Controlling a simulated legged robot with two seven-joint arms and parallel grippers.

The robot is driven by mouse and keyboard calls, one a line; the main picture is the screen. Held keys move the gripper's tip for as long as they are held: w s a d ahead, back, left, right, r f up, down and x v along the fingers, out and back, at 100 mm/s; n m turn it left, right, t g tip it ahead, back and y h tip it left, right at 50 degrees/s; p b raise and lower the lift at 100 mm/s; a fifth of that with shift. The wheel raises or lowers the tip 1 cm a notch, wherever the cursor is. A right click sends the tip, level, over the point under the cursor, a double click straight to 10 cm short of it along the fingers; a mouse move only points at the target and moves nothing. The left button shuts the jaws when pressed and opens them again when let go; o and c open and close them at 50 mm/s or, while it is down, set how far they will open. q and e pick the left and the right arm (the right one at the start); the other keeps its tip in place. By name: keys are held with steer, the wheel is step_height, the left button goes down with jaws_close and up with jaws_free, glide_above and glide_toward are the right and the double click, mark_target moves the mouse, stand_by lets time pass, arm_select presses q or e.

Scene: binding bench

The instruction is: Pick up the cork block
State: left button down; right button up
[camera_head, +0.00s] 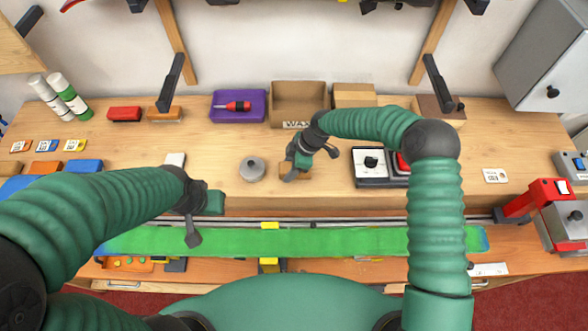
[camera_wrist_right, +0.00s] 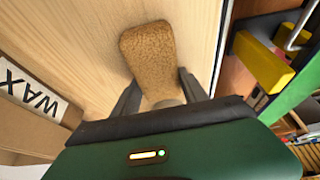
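The cork block (camera_wrist_right: 148,55) is a brown, speckled block with rounded corners, lying on the pale wooden bench. In the right wrist view its near end is between the two fingers of my right gripper (camera_wrist_right: 160,86). The fingers stand apart, one on each side, and I see no clear grip on it. In the head view my right gripper (camera_head: 297,163) is down at the middle of the bench and hides much of the block. My left gripper (camera_head: 196,222) hangs above the front edge at the left, over a green strip; its finger opening does not show clearly.
A cardboard WAX box (camera_head: 299,103) and a purple tray (camera_head: 238,106) with a red tool stand behind. The long green strip (camera_head: 300,242) runs along the front.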

mark_target(290, 167)
steer(key=shift+d, duration=0.1)
steer(key=c, duration=0.5)
steer(key=shift+d, duration=0.1)
steer(key=shift+c, duration=0.6)
step_height(290, 167, up, 9)
steer(key=b, duration=0.2)
steer(key=shift+b, duration=0.3)
steer(key=shift+r, duration=0.5)
